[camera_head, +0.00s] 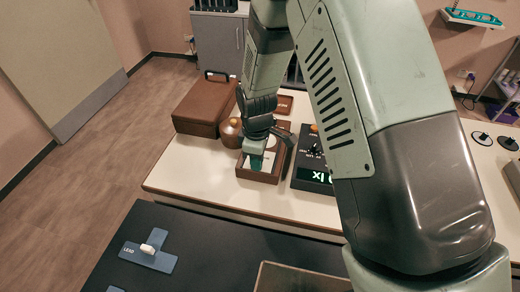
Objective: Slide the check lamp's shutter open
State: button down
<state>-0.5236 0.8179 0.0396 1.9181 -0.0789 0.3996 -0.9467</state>
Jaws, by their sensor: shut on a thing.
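A brown-framed box with a pale face (243,169), which looks like the check lamp, sits on the white table beneath my arm. My gripper (258,160) points down onto it and is shut on a part of it, apparently the shutter. A teal piece shows at the fingertips, over the pale face. The wrist and fingers hide the held part and much of the box. How far the shutter stands open cannot be told.
Close on the right is a dark dial unit with a lit display (313,176). A dark surface in front bears a blue plate with a white lever (148,254).

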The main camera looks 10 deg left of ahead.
jog(key=shift+s, duration=0.3)
jog(key=c, duration=1)
grip_release()
jog(key=shift+c, duration=0.2)
jog(key=shift+w, duration=0.1)
notch_tip(320, 180, up, 11)
jog(key=shift+f, duration=0.1)
